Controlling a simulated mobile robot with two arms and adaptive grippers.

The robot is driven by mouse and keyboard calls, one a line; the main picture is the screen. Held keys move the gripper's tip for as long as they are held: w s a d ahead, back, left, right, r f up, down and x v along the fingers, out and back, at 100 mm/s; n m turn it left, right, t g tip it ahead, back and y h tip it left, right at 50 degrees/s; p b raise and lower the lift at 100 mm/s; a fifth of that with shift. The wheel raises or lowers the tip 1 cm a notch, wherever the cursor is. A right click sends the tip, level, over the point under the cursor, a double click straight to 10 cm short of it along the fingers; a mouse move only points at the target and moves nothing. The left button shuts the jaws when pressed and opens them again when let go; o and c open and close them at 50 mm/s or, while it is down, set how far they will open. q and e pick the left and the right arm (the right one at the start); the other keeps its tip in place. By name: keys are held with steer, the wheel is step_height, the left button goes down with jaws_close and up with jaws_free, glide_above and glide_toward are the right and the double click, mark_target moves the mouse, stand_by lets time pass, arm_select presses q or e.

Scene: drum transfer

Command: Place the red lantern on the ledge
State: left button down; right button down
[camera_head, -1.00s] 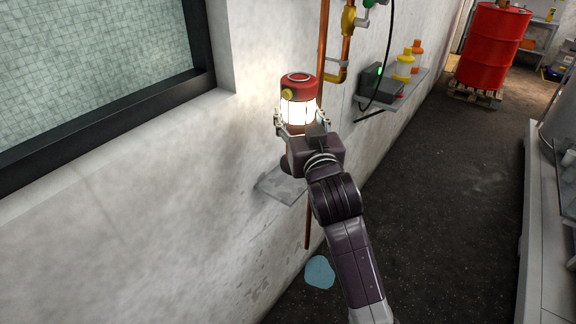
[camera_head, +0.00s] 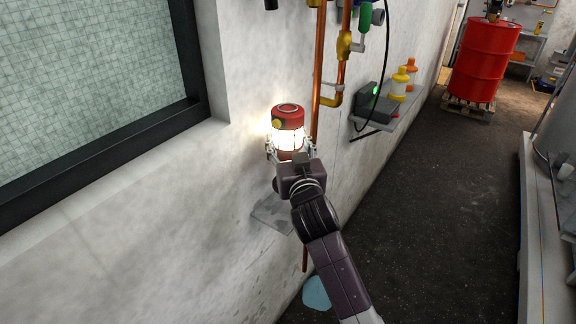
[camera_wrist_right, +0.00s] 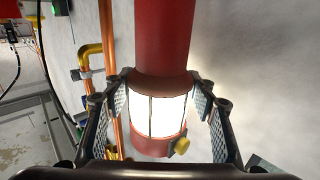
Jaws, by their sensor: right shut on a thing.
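The red lantern (camera_head: 288,117) has a glowing white middle and a yellow knob. My right gripper (camera_head: 290,150) is shut on the lantern around its lit part and holds it upright, close to the wall. In the right wrist view the lantern (camera_wrist_right: 163,50) stands between the two padded fingers of the gripper (camera_wrist_right: 160,105). The grey ledge (camera_head: 270,214) juts from the wall below the lantern; my gripper and arm hide part of it. My left gripper is not in view.
Copper pipes (camera_head: 318,70) run down the wall just right of the lantern. A farther shelf (camera_head: 385,122) holds a dark box (camera_head: 373,101) and yellow and orange bottles (camera_head: 399,82). A window (camera_head: 90,80) is at left. A red drum (camera_head: 483,60) stands on a pallet behind.

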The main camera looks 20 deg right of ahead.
steer(key=shift+f, duration=3.5)
steer(key=c, duration=1.3)
jaws_free()
steer(key=shift+f, duration=0.25)
steer(key=o, duration=0.4)
steer(key=shift+o, duration=0.2)
steer(key=shift+s+r, duration=0.1)
